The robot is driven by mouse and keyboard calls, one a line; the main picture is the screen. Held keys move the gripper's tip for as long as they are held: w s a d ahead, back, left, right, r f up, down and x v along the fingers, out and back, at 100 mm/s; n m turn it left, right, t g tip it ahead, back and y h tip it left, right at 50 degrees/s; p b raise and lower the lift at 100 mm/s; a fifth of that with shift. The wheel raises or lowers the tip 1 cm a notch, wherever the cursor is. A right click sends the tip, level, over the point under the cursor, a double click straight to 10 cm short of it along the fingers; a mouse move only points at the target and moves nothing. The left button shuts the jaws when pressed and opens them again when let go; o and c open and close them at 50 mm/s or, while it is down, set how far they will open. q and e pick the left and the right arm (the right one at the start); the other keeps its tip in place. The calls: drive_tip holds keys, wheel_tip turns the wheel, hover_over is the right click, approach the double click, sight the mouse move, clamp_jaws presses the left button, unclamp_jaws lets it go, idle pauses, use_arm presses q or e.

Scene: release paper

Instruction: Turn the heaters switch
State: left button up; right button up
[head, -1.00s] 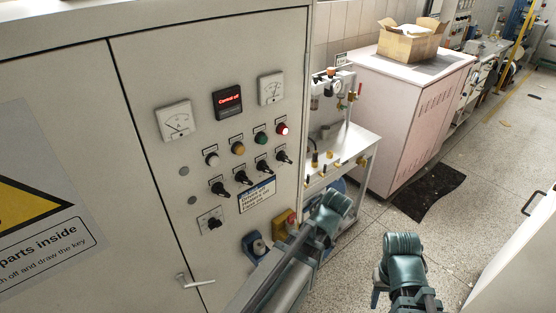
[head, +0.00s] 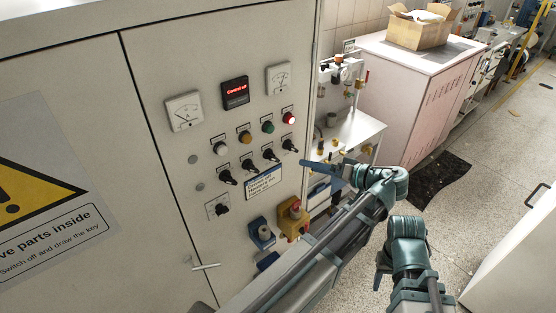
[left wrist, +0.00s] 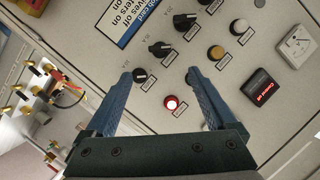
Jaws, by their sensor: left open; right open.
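The control panel (head: 215,125) has a row of black rotary switches; their labels are too small to read, so I cannot tell which is the heaters one. The rightmost switch (head: 290,145) sits under the lit red lamp (head: 289,118). My left gripper (head: 308,175) is open and empty, just right of and below that switch. In the left wrist view its fingers (left wrist: 161,74) point at the panel, with the end switch (left wrist: 140,75) close to one fingertip and the red lamp (left wrist: 171,103) between the fingers. My right gripper (head: 383,272) is at lower right, away from the panel.
A blue-and-white sign (head: 263,183) is below the switches. A red-and-yellow switch box (head: 293,217) and a blue socket (head: 262,233) stick out lower down. A metal bench (head: 350,135) with fittings stands right of the cabinet. Floor to the right is mostly clear.

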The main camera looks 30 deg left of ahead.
sight(276, 161)
use_arm(q)
drive_tip(key=b+x, duration=0.3)
drive_tip(key=x, duration=1)
drive_tip(key=shift+a+f+b, duration=0.15)
drive_tip(key=shift+a+b, duration=0.1)
drive_tip(key=shift+b, duration=0.05)
drive_tip(key=shift+c, duration=0.2)
drive_tip(key=c, duration=1.3)
drive_tip(key=shift+w+f+m+g+y+b, duration=0.1)
drive_tip(key=shift+f+m+g+y+b, duration=0.2)
drive_tip(key=shift+m+b, duration=0.5)
drive_tip(key=shift+w+f+m+g+y+b, duration=0.15)
drive_tip(key=shift+m+y+b, duration=0.25)
drive_tip(key=shift+m+b, duration=0.4)
drive_tip(key=shift+c, duration=0.2)
drive_tip(key=m+y+b, duration=0.1)
drive_tip(key=m+b, duration=0.1)
drive_tip(key=m+y+b, duration=0.1)
drive_tip(key=m+b, duration=0.1)
drive_tip(key=shift+s+m+g, duration=0.1)
drive_tip(key=shift+m+g, duration=0.2)
drive_tip(key=shift+g, duration=0.05)
drive_tip(key=shift+s+m+t+y+b, duration=0.1)
drive_tip(key=shift+m+t+y+b, duration=0.5)
drive_tip(key=shift+m+b, duration=1.25)
drive_tip(key=shift+m+t+y+b, duration=0.5)
drive_tip(key=shift+m+y+b, duration=0.35)
drive_tip(key=shift+m, duration=2.1)
